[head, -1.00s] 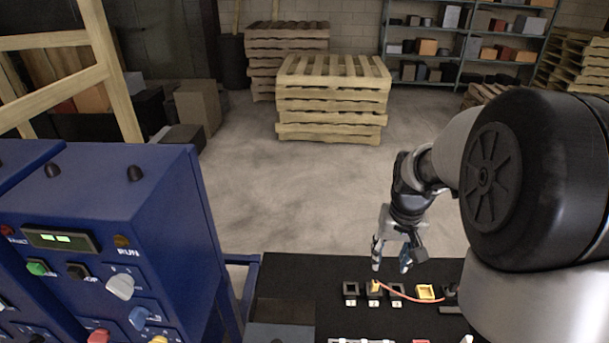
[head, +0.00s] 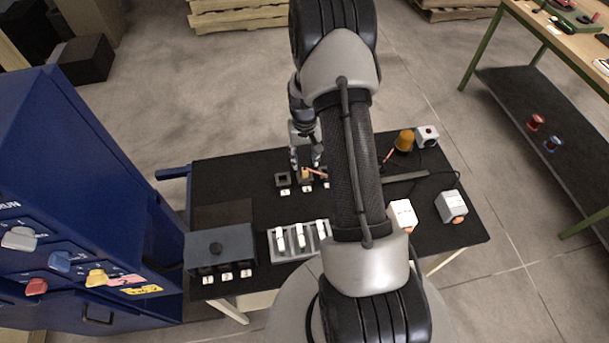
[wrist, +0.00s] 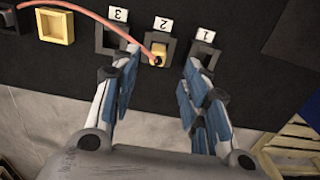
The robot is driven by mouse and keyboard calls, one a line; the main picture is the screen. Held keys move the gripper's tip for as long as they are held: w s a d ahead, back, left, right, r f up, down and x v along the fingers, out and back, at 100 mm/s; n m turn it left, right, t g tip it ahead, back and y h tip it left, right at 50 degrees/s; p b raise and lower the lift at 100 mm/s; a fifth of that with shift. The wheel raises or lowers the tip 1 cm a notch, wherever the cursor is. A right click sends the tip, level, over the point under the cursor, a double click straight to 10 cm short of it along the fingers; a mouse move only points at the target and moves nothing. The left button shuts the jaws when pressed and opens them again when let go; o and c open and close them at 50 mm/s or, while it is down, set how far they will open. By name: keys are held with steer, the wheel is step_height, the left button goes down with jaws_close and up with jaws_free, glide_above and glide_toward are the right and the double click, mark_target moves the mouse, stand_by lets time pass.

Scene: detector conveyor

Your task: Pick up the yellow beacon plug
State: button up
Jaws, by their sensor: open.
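The yellow beacon plug (head: 306,173) sits in the black socket labelled 2 on the dark table. In the wrist view the plug (wrist: 157,58) shows between my fingers, and an orange cable (wrist: 95,17) runs from it to the left. My gripper (wrist: 159,60) is open, with one finger on each side of the plug and visible gaps to it. In the head view my gripper (head: 305,160) is right at the plug. Whether the fingertips are level with the plug, I cannot tell.
Black sockets 3 (wrist: 112,38) and 1 (wrist: 204,50) flank the plug closely. An empty yellow socket (wrist: 56,26) lies farther left. In the head view, an amber beacon (head: 404,140), a grey switch box (head: 220,246) and a blue cabinet (head: 75,190) stand around.

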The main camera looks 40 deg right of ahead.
mark_target(305, 169)
steer(key=f, duration=0.3)
steer(key=f+b, duration=0.1)
steer(key=f, duration=0.3)
steer(key=shift+w+d+f, duration=0.1)
steer(key=shift+d+f, duration=0.1)
steer(key=shift+f, duration=0.05)
jaws_close()
stand_by(0.3)
